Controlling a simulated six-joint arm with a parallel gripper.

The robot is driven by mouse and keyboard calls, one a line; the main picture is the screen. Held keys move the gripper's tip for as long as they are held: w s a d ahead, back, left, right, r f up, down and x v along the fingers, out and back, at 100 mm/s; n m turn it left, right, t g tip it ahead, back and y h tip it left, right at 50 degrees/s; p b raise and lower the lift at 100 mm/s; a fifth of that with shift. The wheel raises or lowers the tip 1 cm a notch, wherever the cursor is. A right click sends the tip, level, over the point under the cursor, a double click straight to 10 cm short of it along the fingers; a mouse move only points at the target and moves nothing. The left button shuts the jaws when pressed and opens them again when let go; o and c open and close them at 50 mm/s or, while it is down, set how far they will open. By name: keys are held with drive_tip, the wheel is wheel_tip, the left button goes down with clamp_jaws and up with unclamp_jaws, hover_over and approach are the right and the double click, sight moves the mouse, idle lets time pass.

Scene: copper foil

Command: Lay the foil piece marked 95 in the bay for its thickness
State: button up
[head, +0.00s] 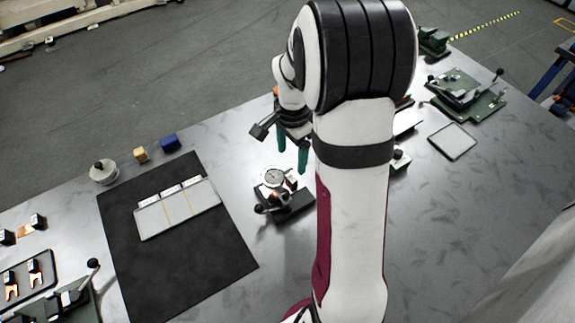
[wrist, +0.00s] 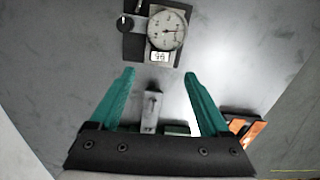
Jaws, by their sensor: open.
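My gripper (head: 292,160) is open above the bench, just behind the dial gauge (head: 274,178). In the wrist view my gripper (wrist: 160,75) has its two teal fingers apart, with no foil between the tips. The dial gauge (wrist: 166,30) lies beyond the tips there, with a small marked white tag below its dial. A copper-coloured piece (wrist: 254,135) shows partly behind the right finger; I cannot read a number on it. The pale tray (head: 150,222) on the black mat has three bays with white labels along its back, too small to read. The bays look empty.
Copper pieces in clips (head: 35,272) stand at the left edge. A white-grey knobbed round thing (head: 103,172), a tan block (head: 141,154) and a blue block (head: 170,143) line the back edge. An empty shallow tray (head: 453,141) and a green lever press (head: 467,92) are right. My arm hides the middle.

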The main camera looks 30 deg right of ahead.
sight(292, 178)
wheel_tip(292, 178, down, 9)
drive_tip(key=shift+r, duration=0.1)
clamp_jaws()
drive_tip(key=c, duration=0.7)
unclamp_jaws()
clamp_jaws()
drive_tip(key=shift+w+d, duration=0.15)
drive_tip(key=shift+d, duration=2.5)
